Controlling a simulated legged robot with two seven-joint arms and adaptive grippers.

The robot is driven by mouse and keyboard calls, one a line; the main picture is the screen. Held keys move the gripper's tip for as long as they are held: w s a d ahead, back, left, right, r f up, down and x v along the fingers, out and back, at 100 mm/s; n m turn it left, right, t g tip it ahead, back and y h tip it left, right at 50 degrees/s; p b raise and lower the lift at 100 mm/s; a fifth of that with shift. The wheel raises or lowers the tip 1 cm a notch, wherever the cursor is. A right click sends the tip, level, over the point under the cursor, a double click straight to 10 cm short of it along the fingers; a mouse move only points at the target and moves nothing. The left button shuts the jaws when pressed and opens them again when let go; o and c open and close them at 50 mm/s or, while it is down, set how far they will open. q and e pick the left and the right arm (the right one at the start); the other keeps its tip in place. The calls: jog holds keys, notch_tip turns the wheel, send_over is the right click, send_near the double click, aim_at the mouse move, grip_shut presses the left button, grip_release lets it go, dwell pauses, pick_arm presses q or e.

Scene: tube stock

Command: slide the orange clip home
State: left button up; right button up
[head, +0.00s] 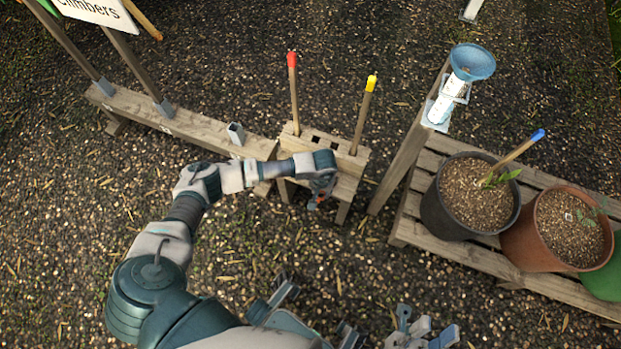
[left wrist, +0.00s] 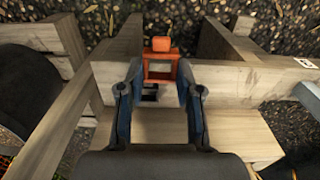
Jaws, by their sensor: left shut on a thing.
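The orange clip (left wrist: 161,55) shows in the left wrist view as a small orange frame with a block at its top, between my left gripper's fingertips (left wrist: 158,82). My left gripper (head: 322,190) is shut on it, at the front of the wooden stand (head: 345,165). I cannot tell how far the clip is seated. My right gripper (head: 425,330) is at the bottom edge, its fingers unclear.
A red-tipped stake (head: 293,90) and a yellow-tipped stake (head: 364,115) stand in the stand. A long wooden rail (head: 190,125) runs left. Pots, one black (head: 432,213) and one terracotta (head: 530,240), stand on a slatted bench (head: 420,190) at right, beside a rain gauge (head: 472,62).

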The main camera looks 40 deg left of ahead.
pick_arm(q)
jog(key=shift+s+d+r+p, duration=0.1)
jog(key=shift+d+r+p, duration=0.15)
jog(key=shift+r, duration=0.15)
jog(key=shift+s+d+r+p, duration=0.1)
jog(key=shift+d+r+p, duration=0.1)
jog(key=shift+r, duration=0.2)
